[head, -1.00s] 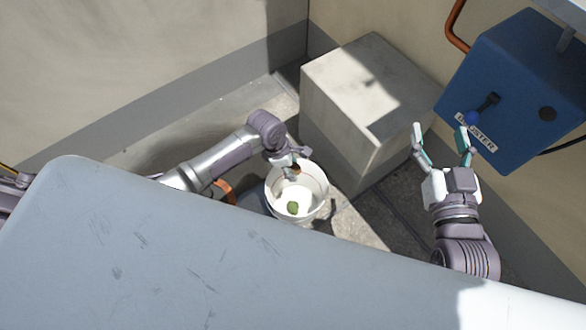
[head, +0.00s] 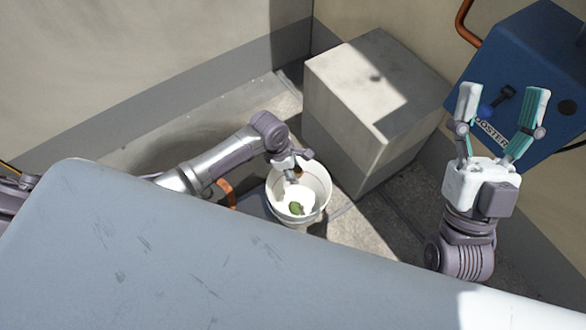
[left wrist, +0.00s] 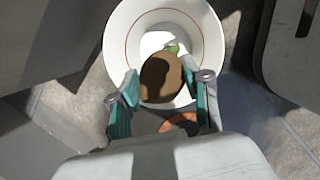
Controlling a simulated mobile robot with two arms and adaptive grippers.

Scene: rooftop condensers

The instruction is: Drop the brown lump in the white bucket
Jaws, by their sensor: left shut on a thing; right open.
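The white bucket (head: 322,202) stands on the floor beyond the grey surface, with a green lump (head: 296,208) inside. My left gripper (head: 294,172) is over the bucket's upper left part. In the left wrist view my left gripper (left wrist: 160,98) is shut on the brown lump (left wrist: 162,78), held between its teal pads over the bucket (left wrist: 209,42). The green lump shows partly behind it (left wrist: 172,47). In the head view the brown lump is mostly hidden by the gripper. My right gripper (head: 503,115) is open and empty, in front of the blue box.
A large grey block (head: 345,110) stands behind the bucket, right of it. A blue box (head: 535,60) labelled "BOOSTER" with a black handle is on the right. A grey-blue surface (head: 180,250) fills the front. Copper pipe (head: 225,192) shows left of the bucket.

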